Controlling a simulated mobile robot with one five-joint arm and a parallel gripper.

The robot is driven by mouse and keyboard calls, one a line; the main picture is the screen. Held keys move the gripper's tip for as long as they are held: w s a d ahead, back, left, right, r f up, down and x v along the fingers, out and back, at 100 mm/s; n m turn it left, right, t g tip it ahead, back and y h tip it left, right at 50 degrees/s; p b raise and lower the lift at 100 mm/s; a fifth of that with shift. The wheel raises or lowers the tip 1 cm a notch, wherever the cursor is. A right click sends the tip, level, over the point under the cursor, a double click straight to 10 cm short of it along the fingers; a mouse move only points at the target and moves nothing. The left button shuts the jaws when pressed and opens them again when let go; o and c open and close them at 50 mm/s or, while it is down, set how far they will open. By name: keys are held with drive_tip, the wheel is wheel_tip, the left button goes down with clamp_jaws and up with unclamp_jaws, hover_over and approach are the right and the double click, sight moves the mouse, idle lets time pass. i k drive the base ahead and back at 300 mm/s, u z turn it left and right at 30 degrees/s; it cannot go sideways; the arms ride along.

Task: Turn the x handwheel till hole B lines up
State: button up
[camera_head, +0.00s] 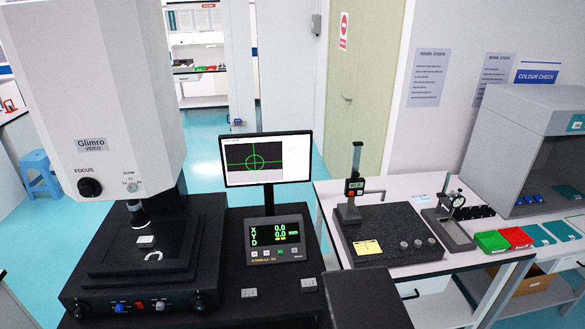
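The video measuring machine (110,70) stands at the left, with its lens above a dark stage (110,262). A small pale block (146,242) and a white curved piece (153,256) lie on the stage. Round dark knobs sit at the front left (78,310) and front right (199,302) of the base; I cannot tell which is the x handwheel. The monitor (268,158) shows a green crosshair and circle on dark grey; hole B cannot be made out. The readout (276,238) shows X 0.0 and Y 0.0. My gripper is not in view.
A blue knob (119,308) and red button (139,305) sit between the dark knobs. Small blocks (309,284) lie on the dark bench. A granite plate (390,237) with a height gauge (354,188) is on the right table. A dark box-like shape fills the bottom centre.

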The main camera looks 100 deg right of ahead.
sight(199, 302)
drive_tip(key=z, duration=1.5)
drive_tip(key=k, duration=0.2)
drive_tip(key=z, duration=1.2)
drive_tip(key=k, duration=0.8)
drive_tip(key=u, duration=0.2)
drive_tip(key=i, duration=0.95)
drive_tip(key=z, duration=0.1)
